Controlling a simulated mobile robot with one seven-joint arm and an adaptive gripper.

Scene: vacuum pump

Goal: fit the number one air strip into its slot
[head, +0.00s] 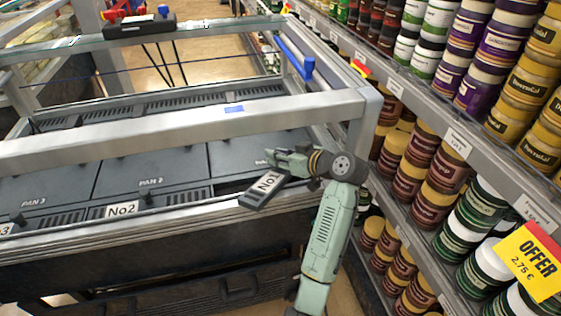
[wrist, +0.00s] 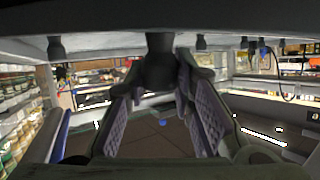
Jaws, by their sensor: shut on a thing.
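The number one air strip (head: 267,186) is a dark grey bar with a white No1 label, seen in the head view. It lies at an angle over the front rail at the right end of the counter, tilted across its dark slot (head: 230,188). My gripper (head: 288,161) is at the strip's far right end. In the wrist view its two ridged fingers (wrist: 160,90) close around a dark knob (wrist: 158,62) below a grey surface at the top. Which part of the strip this is, and whether the strip touches the rail, I cannot tell.
The No2 strip (head: 145,208) lies along the front rail, left of the slot. Dark pan lids (head: 150,172) fill the counter behind. A metal frame bar (head: 180,140) crosses above them. Shelves of jars (head: 440,185) stand close on the right.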

